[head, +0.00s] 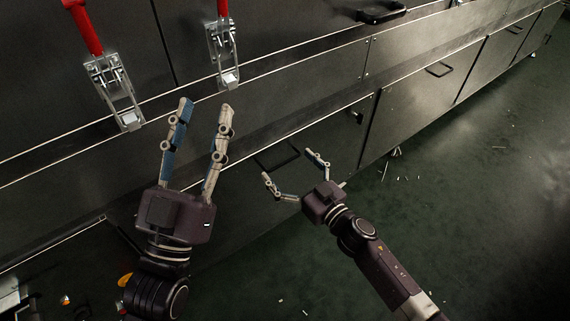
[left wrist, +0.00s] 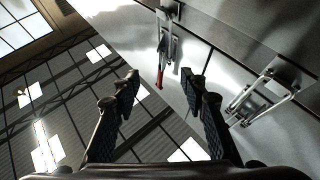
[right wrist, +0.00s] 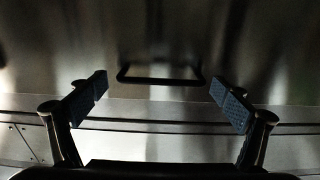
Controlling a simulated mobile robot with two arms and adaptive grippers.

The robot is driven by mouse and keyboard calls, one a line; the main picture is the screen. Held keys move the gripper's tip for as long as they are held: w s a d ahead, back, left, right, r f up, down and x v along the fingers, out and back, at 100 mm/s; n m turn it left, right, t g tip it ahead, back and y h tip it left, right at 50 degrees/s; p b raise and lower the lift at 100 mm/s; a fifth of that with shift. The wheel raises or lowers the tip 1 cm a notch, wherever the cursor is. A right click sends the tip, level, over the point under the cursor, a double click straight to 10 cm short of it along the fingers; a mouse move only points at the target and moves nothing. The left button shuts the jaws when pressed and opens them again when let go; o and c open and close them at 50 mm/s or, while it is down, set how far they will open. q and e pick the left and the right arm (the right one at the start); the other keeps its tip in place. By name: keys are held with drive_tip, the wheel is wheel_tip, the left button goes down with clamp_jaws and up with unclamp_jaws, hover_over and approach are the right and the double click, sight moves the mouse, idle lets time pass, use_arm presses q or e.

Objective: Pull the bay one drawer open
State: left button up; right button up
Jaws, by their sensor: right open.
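The drawer front (head: 237,197) below the dark ledge carries a black bar handle (head: 277,156). The drawer looks shut, flush with the fronts beside it. My right gripper (head: 291,170) is open, its fingers spread to either side of the handle. In the right wrist view the handle (right wrist: 160,76) lies ahead, between the two fingertips (right wrist: 158,93), with nothing held. My left gripper (head: 205,103) is open and empty above and left of the handle, near the upper panel. In the left wrist view its fingers (left wrist: 160,78) stand apart with nothing between them.
Two red-handled toggle clamps (head: 113,92) (head: 223,55) are on the upper panel near my left gripper. Another drawer handle (head: 439,69) is further right, and a larger handle (head: 382,12) is above. The green floor (head: 450,180) is open at right, with small scraps scattered about.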

drive_tip(key=shift+w+a, duration=0.45)
drive_tip(key=shift+w, duration=0.05)
use_arm(q)
drive_tip(key=shift+s+r+t, duration=0.5)
drive_tip(key=shift+s+r, duration=0.05)
drive_tip(key=shift+r, duration=0.2)
use_arm(e)
drive_tip(key=shift+d, duration=0.1)
drive_tip(key=c, duration=1.4)
use_arm(q)
drive_tip(key=shift+a+f, duration=0.1)
drive_tip(key=shift+a, duration=0.05)
use_arm(e)
drive_tip(key=shift+d, duration=0.1)
drive_tip(key=shift+c, duration=0.2)
